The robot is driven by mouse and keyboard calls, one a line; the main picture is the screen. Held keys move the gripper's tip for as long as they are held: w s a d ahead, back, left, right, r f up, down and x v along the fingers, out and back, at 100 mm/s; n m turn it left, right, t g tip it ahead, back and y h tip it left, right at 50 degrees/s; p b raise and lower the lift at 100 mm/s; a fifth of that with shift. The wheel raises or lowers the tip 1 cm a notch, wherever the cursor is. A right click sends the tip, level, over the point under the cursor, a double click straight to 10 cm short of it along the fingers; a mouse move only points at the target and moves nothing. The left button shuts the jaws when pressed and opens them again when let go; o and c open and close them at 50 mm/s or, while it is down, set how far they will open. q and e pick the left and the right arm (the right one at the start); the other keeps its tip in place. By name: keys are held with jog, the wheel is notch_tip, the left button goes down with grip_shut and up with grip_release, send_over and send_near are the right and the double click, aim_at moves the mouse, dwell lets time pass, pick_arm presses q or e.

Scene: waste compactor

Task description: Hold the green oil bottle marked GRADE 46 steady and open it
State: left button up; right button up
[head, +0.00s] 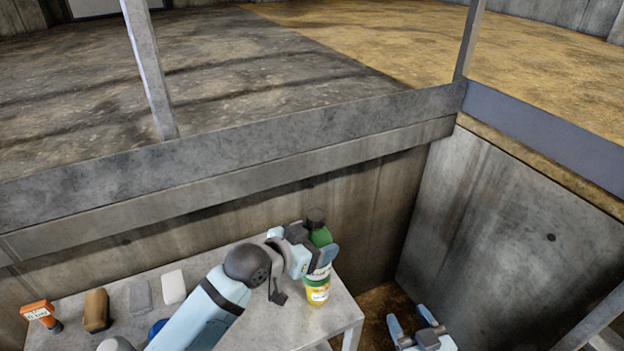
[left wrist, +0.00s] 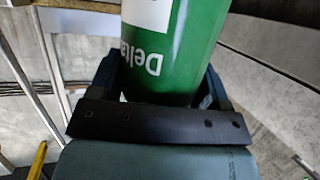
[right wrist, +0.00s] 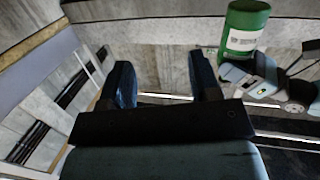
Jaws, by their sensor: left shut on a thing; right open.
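In the left wrist view, the green bottle (left wrist: 175,55) fills the space between the fingers, with upside-down "Delta" lettering and a white label. I cannot read a GRADE 46 mark. My right gripper (head: 411,320) is open and empty, low and to the right, apart from the bottle. The right wrist view shows the bottle (right wrist: 243,30) to the right of its open fingers; the cap is not clear there.
A concrete wall (head: 370,195) stands close behind.

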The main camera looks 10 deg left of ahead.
jog(key=w+a+r+n+y, duration=0.3)
jog(key=r, duration=0.5)
jog(key=w+a+r+n+y, duration=0.3)
jog(key=r+y, duration=0.1)
jog(key=r, duration=0.3)
jog(key=w+a+r+n+y, duration=0.3)
jog(key=r, duration=0.5)
jog(key=s+a+r+n+g+y, duration=0.2)
jog(key=a+r+n+g+y, duration=0.4)
jog(key=r+n+g+y, duration=0.3)
jog(key=s+a+n+g+h, duration=0.7)
jog(key=a+n+g+h, duration=0.25)
jog(key=n+g, duration=0.4)
jog(key=m+t+h, duration=0.7)
jog(key=h, duration=0.9)
send_over(312, 215)
jog(key=shift+g, duration=0.25)
notch_tip(312, 215, down, 6)
jog(key=shift+r, duration=0.25)
jog(key=shift+f+m, duration=0.15)
jog(key=shift+m, duration=0.1)
notch_tip(312, 215, down, 8)
jog(key=shift+r, duration=0.25)
jog(key=shift+c, duration=0.5)
